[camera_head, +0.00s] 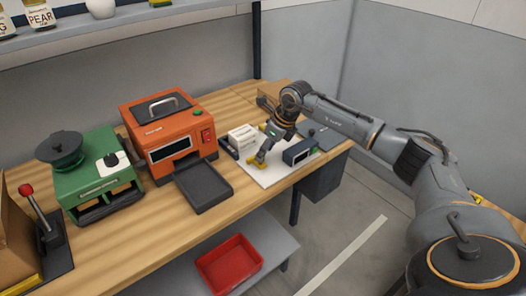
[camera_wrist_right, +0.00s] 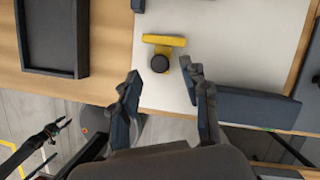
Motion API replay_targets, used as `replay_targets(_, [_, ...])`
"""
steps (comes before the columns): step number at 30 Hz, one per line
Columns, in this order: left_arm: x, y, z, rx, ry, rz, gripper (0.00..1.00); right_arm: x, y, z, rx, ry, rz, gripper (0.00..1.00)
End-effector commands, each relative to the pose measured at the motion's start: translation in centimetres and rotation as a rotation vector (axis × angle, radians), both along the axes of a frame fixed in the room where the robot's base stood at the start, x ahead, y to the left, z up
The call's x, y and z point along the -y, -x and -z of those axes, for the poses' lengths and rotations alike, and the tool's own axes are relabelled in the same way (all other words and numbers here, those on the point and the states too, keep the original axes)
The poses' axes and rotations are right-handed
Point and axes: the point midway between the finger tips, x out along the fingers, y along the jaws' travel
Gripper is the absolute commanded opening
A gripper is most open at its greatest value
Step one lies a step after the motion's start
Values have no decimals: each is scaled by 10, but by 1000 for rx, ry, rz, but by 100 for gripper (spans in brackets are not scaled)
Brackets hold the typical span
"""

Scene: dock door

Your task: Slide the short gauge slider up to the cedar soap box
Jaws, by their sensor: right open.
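The yellow slider (camera_wrist_right: 165,40) with a round black knob lies on a white board (camera_wrist_right: 225,45). In the head view the slider (camera_head: 261,158) shows just below my right gripper (camera_head: 270,145). My right gripper (camera_wrist_right: 166,88) is open and empty, with its fingertips on either side of the knob's line and short of the knob. A small white box (camera_head: 242,136) stands at the board's back left edge, behind the slider; its label is too small to read, so I cannot confirm it is the cedar soap box. A dark gripper, seemingly my left (camera_wrist_right: 52,132), shows low left in the wrist view.
A dark blue box (camera_head: 300,152) stands on the board right of the slider. A black tray (camera_head: 203,187) sticks out of an orange machine (camera_head: 168,128) to the left. A green machine (camera_head: 98,180) stands farther left. A red bin (camera_head: 229,262) is on the lower shelf.

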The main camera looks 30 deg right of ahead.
Motion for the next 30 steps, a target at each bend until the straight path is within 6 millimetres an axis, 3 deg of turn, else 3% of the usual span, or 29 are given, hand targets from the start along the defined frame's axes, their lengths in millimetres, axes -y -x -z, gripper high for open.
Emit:
replay_targets(6, [0, 0, -5, 0, 0, 0, 40, -4, -7, 19, -1, 0, 0, 46])
replay_targets(16, [0, 0, -5, 0, 0, 0, 40, -4, -8, 23, 0, 0, 0, 46])
replay_targets(23, [0, 0, -5, 0, -1, 0, 40, -4, -8, 22, 1, 0, 0, 0])
replay_targets(30, [0, -1, -4, 1, -1, 0, 40, -4, -9, 22, 1, 0, 0, 0])
